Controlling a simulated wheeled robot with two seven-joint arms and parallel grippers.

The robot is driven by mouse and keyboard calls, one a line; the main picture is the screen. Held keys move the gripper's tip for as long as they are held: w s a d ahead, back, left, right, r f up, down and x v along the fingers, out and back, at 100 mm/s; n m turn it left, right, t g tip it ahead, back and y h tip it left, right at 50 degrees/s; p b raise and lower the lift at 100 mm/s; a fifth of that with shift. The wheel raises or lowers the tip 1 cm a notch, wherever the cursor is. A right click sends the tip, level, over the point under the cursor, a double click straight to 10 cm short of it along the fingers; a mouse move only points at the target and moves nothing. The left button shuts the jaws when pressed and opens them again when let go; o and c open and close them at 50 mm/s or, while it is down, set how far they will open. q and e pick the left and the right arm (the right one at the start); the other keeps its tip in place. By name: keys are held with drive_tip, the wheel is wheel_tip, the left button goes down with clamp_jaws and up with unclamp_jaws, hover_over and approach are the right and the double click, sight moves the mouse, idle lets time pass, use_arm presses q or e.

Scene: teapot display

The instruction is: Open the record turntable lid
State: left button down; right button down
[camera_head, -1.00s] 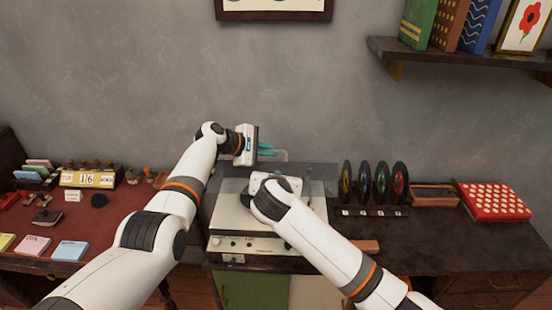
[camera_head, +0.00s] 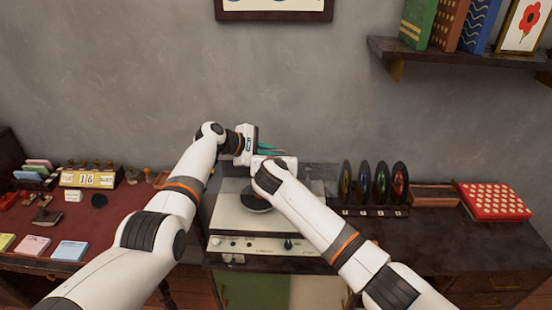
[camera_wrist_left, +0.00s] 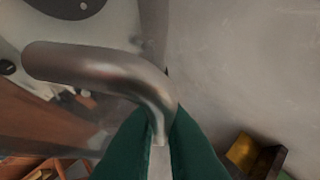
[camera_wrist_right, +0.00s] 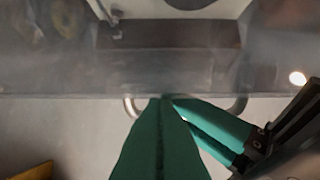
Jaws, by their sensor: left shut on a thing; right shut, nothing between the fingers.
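The record turntable (camera_head: 232,218) stands on the cabinet, its round platter (camera_head: 256,203) partly hidden by my right arm. Its see-through lid (camera_head: 316,174) is raised at the back; its exact angle is hard to tell. My left gripper (camera_head: 268,150) is at the lid's upper edge. In the left wrist view its green fingers (camera_wrist_left: 160,135) are shut on the lid's curved metal handle (camera_wrist_left: 100,70). My right gripper is shut and empty; its fingers (camera_wrist_right: 166,105) show in the right wrist view by the lid's edge, in front of the handle (camera_wrist_right: 240,104). Its fingertips are hidden in the head view.
A rack of coloured records (camera_head: 380,183) stands close right of the turntable. Beyond it are a wooden tray (camera_head: 432,196) and a red patterned box (camera_head: 495,201). A desk calendar (camera_head: 88,178) and stationery lie on the left desk. A shelf (camera_head: 460,52) hangs at upper right.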

drive_tip(key=shift+w+f, duration=0.1)
drive_tip(key=shift+w, duration=0.05)
drive_tip(key=shift+w+r, duration=0.35)
drive_tip(key=shift+r, duration=0.1)
drive_tip(key=shift+w+r, duration=0.2)
drive_tip(key=shift+r, duration=0.05)
use_arm(q)
drive_tip(key=shift+d+f, duration=0.1)
use_arm(e)
drive_tip(key=shift+d, duration=0.15)
use_arm(q)
drive_tip(key=c, duration=1.8)
unclamp_jaws()
drive_tip(key=shift+s, duration=0.1)
drive_tip(key=shift+a, duration=0.2)
